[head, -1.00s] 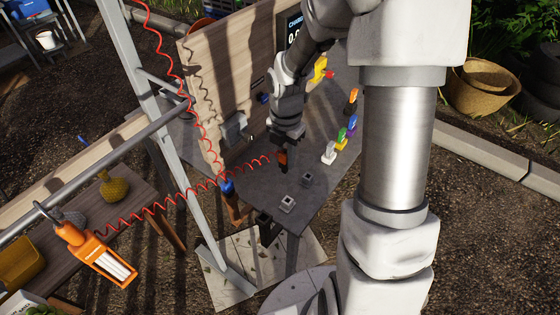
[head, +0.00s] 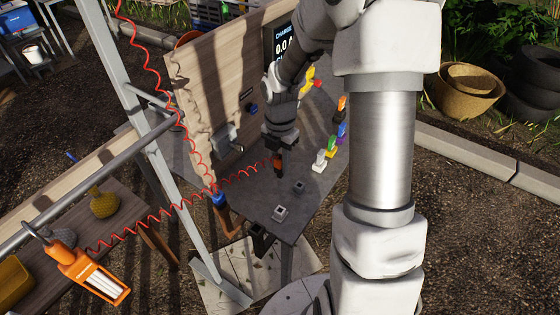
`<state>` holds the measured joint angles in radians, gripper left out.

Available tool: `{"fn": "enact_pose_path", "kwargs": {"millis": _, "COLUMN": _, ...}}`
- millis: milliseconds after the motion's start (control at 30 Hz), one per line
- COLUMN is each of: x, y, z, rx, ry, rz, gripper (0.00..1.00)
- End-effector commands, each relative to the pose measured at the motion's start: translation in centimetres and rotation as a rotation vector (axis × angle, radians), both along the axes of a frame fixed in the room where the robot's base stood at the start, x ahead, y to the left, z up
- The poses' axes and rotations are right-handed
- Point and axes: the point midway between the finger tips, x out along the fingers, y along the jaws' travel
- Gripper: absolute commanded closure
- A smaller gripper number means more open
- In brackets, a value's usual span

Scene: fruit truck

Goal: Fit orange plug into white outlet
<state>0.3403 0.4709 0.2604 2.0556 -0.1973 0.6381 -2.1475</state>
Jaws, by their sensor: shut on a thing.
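My gripper (head: 280,149) is shut on the orange plug (head: 278,164), which points down just above the grey table. A red coiled cord (head: 245,175) runs from the plug to the left. A small white piece (head: 319,161), which looks like the white outlet, stands on the table to the right of the plug, apart from it. Its openings are too small to make out. My gripper hides the top of the plug.
Green, yellow, blue and orange pieces (head: 341,104) stand in a row behind the white one. Two small grey sockets (head: 280,212) sit nearer the table's front. A wooden board (head: 205,95) rises at the left. An orange lamp (head: 90,275) hangs at lower left.

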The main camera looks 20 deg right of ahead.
Motion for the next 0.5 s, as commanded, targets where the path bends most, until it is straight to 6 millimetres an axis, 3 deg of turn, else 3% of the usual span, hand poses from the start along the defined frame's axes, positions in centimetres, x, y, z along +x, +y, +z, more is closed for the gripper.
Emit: {"fn": "enact_pose_path", "kwargs": {"millis": 500, "x": 0.0, "y": 0.0, "z": -2.9, "rx": 0.000, "ry": 0.000, "rz": 0.000, "gripper": 1.00}}
